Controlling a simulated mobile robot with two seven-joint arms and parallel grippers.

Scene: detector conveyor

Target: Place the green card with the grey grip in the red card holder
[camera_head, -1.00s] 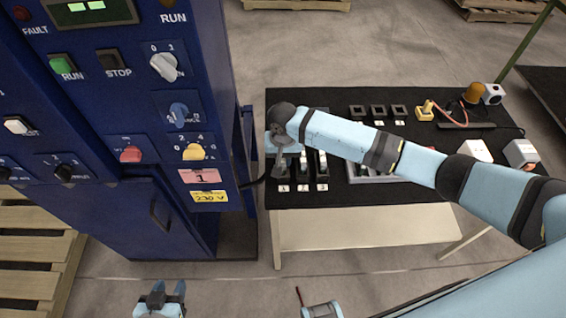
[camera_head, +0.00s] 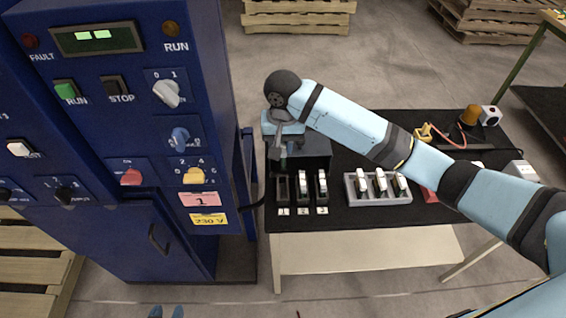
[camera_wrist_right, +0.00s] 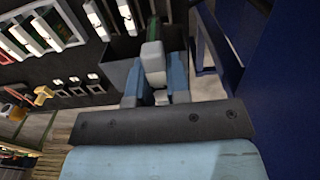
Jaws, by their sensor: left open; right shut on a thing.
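My right gripper (camera_head: 281,150) is over the left part of the black table, behind the numbered slots, pointing down. In the right wrist view it is shut on a grey grip (camera_wrist_right: 153,60), with a green strip of card (camera_wrist_right: 152,27) beyond it. The card is barely visible in the head view. A red object (camera_head: 429,195) lies right of the grey rack, partly behind my right arm; I cannot tell if it is the red card holder. My left gripper (camera_head: 166,312) shows only its fingertips at the bottom edge, open and empty.
Black slots numbered 1 to 3 (camera_head: 302,208) stand at the table's front left; slot 1 looks empty. A grey rack (camera_head: 377,201) holds white-gripped cards. A dark box (camera_head: 317,146) is beside my right gripper. A blue cabinet (camera_head: 190,248) stands close on the left.

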